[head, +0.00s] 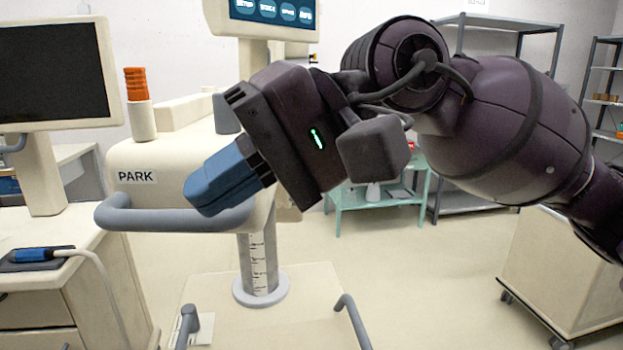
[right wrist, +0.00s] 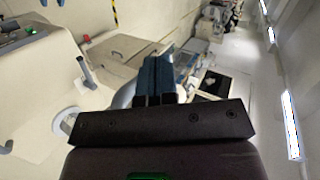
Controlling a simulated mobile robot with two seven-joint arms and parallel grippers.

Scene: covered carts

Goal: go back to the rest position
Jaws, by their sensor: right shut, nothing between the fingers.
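My right gripper (head: 215,182) is in the middle of the head view, with blue fingers and a dark body. Its arm comes in from the right. The fingers are shut with nothing between them and point down to the left, in front of the cream cart (head: 150,160) marked PARK. They overlap the cart's grey handle bar in the picture; I cannot tell whether they touch it. The right wrist view shows the blue fingers (right wrist: 156,78) together. My left gripper is in neither view.
A cream cart with a monitor (head: 60,70) and a corded blue probe (head: 35,254) stands at the left. A teal table (head: 375,203) and grey shelves (head: 490,25) are behind. A wheeled cream cart (head: 550,275) is at the right. Open floor (head: 440,270) lies between.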

